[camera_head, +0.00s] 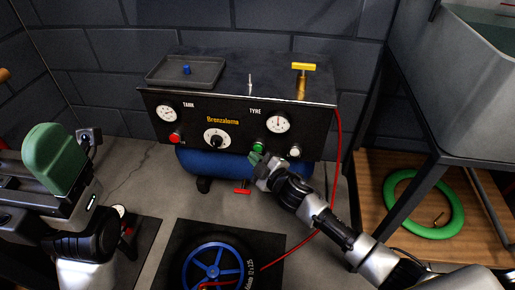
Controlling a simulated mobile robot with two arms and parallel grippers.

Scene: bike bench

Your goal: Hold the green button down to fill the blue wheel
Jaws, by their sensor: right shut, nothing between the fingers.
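The green button (258,147) is on the front panel of the dark compressor (188,134), below the TYRE gauge (278,122). My right gripper (257,159) is shut and empty, its tip just below the green button; I cannot tell whether it touches it. The blue wheel (213,270) with a black tyre lies on a dark mat (270,243) on the floor, cut off by the bottom edge. A red hose (339,150) runs from the compressor down to the wheel. My left gripper is not clearly in view.
The panel also has a TANK gauge (167,113), a red button (175,138), a dial (216,138) and a white knob (294,151). A tray (205,72) and a yellow T-handle (303,68) are on top. A green ring (391,190) lies on a wooden shelf at right.

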